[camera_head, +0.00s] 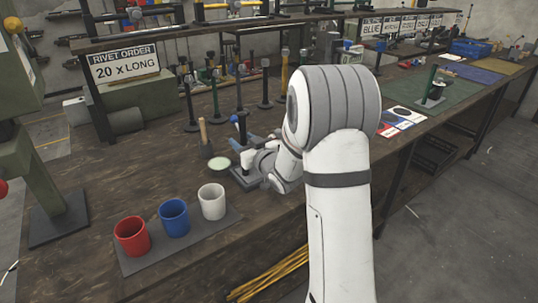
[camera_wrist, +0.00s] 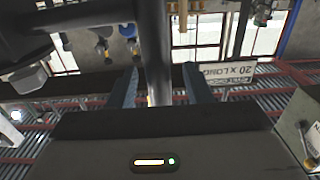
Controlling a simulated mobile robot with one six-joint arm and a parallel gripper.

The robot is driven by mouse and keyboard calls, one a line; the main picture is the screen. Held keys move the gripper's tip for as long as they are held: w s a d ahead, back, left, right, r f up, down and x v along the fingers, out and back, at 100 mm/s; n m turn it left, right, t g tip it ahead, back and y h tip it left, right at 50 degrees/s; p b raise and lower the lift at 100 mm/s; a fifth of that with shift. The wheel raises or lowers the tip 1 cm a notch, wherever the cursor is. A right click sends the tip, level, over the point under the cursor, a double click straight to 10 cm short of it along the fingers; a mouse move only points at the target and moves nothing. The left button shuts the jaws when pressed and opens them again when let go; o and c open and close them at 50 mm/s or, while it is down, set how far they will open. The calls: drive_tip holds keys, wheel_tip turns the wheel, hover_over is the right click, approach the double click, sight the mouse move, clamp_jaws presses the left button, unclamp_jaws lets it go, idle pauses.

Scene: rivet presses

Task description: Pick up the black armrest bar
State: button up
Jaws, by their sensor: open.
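In the wrist view, which is upside down, a dark upright bar (camera_wrist: 153,40) runs between the two fingers of my gripper (camera_wrist: 160,86). A second dark bar (camera_wrist: 70,18) crosses the top left and seems to meet it. I cannot tell for certain which of these is the black armrest bar. My gripper is open, with one finger on each side of the upright bar; I cannot tell whether either touches it. In the head view, my wrist reaches down over the bench beside a small dark base plate (camera_head: 242,181), and my arm hides much of that spot.
A red cup (camera_head: 131,237), a blue cup (camera_head: 174,219) and a white cup (camera_head: 212,203) stand on a grey mat (camera_head: 150,262) at the front left. A wooden-handled tool (camera_head: 204,134) and a pale green disc (camera_head: 219,164) are close to my wrist. Several black stands line the back.

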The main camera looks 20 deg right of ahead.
clamp_jaws()
idle(0.5)
